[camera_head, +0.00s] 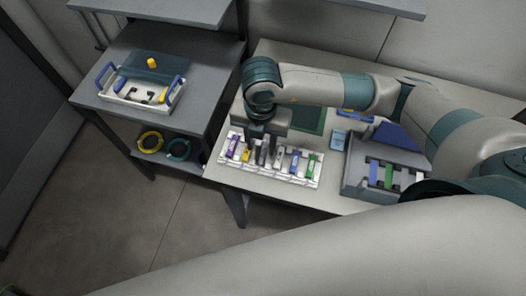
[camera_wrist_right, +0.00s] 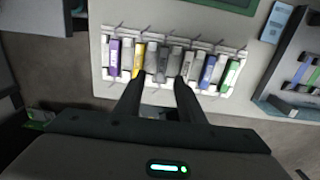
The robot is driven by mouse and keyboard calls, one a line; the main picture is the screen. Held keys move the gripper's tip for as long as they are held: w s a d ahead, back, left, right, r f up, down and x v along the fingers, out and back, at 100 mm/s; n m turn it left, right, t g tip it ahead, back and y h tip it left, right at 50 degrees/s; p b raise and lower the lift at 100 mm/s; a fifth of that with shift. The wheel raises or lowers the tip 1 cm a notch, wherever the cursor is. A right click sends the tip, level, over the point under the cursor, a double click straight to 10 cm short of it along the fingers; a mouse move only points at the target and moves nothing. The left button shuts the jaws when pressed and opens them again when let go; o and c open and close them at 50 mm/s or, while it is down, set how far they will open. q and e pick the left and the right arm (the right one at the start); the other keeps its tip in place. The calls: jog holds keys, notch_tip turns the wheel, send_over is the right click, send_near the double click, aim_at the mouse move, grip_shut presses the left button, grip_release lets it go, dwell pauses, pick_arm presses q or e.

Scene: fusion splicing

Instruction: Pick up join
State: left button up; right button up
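A white rack (camera_head: 230,168) on the right-hand table holds a row of small upright pieces; it also shows in the right wrist view (camera_wrist_right: 103,90). They include a purple piece (camera_wrist_right: 114,58), a yellow piece (camera_wrist_right: 139,60), several grey pieces (camera_wrist_right: 164,65), a blue piece (camera_wrist_right: 207,70) and a green piece (camera_wrist_right: 229,76). Which one is the join, I cannot tell. My right gripper (camera_wrist_right: 159,86) is open over the rack, its fingers apart around the grey middle. Nothing is visibly held. In the head view, the right gripper (camera_head: 263,148) hides part of the row. My left gripper is not in view.
A grey holder (camera_head: 352,178) with blue and green pieces stands right of the rack. A light blue box (camera_head: 338,140) and green mat (camera_head: 308,120) lie behind. A white tray with blue handles (camera_head: 118,97) sits on the left table, with coils (camera_head: 150,142) on its lower shelf.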

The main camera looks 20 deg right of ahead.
aim_at(263, 154)
jog(key=shift+f, duration=0.15)
jog(key=shift+d+f+p, duration=0.1)
jog(key=shift+f+p, duration=0.15)
jog(key=shift+p, duration=0.1)
jog(key=f+p, duration=0.1)
jog(key=f, duration=0.3)
jog(key=shift+w+d+p, duration=0.15)
jog(key=shift+d+p, duration=0.05)
jog(key=shift+p, duration=0.15)
jog(key=shift+f, duration=0.25)
grip_shut()
